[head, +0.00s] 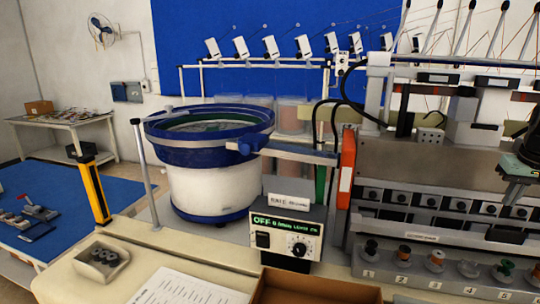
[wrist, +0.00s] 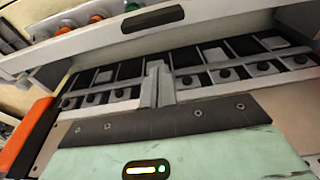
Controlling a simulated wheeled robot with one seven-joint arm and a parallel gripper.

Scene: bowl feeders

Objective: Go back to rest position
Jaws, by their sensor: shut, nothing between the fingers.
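My gripper (wrist: 156,72) shows in the wrist view with its pale green body, dark bar and two grey fingers together. Nothing shows between the fingers. In the head view, part of my gripper (head: 512,188) is at the right edge, in front of the grey machine (head: 420,160) and above its lower ledge. The rest of my arm is cut off by the picture edge. The wrist view shows the machine's row of dark slots with round black knobs (wrist: 225,73) beyond the fingers.
A blue-rimmed bowl feeder (head: 210,185) stands left of the machine. Its control box (head: 288,232) reads OFF. A ledge with several numbered knobs (head: 435,260) runs below the machine. A brown box (head: 315,288), a paper sheet (head: 190,288) and a small parts tray (head: 101,262) are in front.

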